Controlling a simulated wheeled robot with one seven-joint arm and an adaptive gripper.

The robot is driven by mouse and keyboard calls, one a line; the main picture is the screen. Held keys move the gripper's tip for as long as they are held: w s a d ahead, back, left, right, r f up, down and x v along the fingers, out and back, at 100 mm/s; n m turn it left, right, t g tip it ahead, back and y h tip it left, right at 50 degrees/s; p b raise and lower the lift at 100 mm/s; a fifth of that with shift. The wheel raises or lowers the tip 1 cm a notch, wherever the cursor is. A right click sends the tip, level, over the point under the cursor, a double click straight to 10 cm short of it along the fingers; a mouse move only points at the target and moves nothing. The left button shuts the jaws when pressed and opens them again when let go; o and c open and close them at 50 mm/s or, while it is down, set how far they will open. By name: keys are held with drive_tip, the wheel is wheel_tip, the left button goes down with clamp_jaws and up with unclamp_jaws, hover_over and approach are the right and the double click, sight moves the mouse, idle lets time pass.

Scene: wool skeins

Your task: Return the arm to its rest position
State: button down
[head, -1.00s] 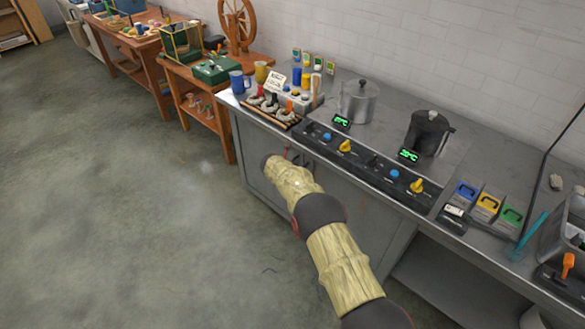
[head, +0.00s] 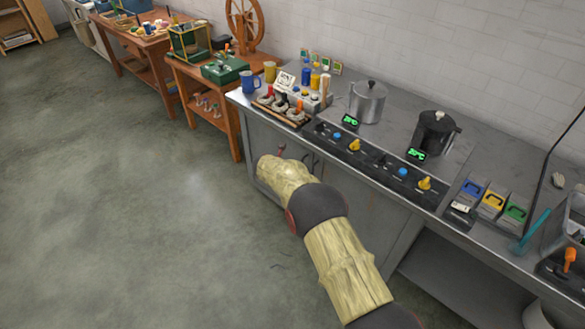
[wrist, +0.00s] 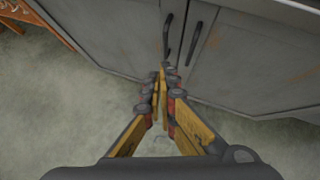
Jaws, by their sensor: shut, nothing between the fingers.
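My arm reaches out in front of the counter (head: 390,225) in the head view, and its far end hides most of the gripper there. In the wrist view my gripper (wrist: 160,72) shows with its yellow and dark fingers close together. It is shut and holds nothing. Past the fingertips are the grey cabinet doors (wrist: 235,65) with two dark handles (wrist: 181,42). I cannot tell from the wrist view how far the fingertips are from the doors.
On the counter are a silver pot (head: 367,102), a dark pot (head: 433,137), a knob panel (head: 378,163), a blue mug (head: 251,83) and small coloured boxes (head: 493,203). A wooden table (head: 205,85) stands left of it. The floor (head: 110,200) at left is clear.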

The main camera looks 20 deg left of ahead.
drive_tip(key=s+a+n+g+y, duration=0.2)
drive_tip(key=s+a+n+y, duration=0.5)
drive_tip(key=n, duration=0.9)
drive_tip(key=s+d+r+n+g, duration=0.4)
drive_tip(key=s+d+r+n, duration=0.2)
drive_tip(key=s+r+n, duration=0.45)
drive_tip(key=s+d+r+n+t+h, duration=0.1)
drive_tip(key=s+d+r, duration=0.7)
drive_tip(key=d, duration=0.9)
drive_tip(key=s+d+r+n+h, duration=0.3)
drive_tip(key=s+d+r+n, duration=0.2)
drive_tip(key=s+d, duration=0.8)
drive_tip(key=s+d+r+n+t+h, duration=0.1)
drive_tip(key=s+d+r, duration=0.9)
drive_tip(key=d, duration=1.2)
drive_tip(key=r+n+h, duration=0.1)
drive_tip(key=n, duration=0.1)
drive_tip(key=shift+s+d+r+n+t+h, duration=0.2)
drive_tip(key=shift+r+n+t+h, duration=0.1)
drive_tip(key=shift+n+h, duration=0.1)
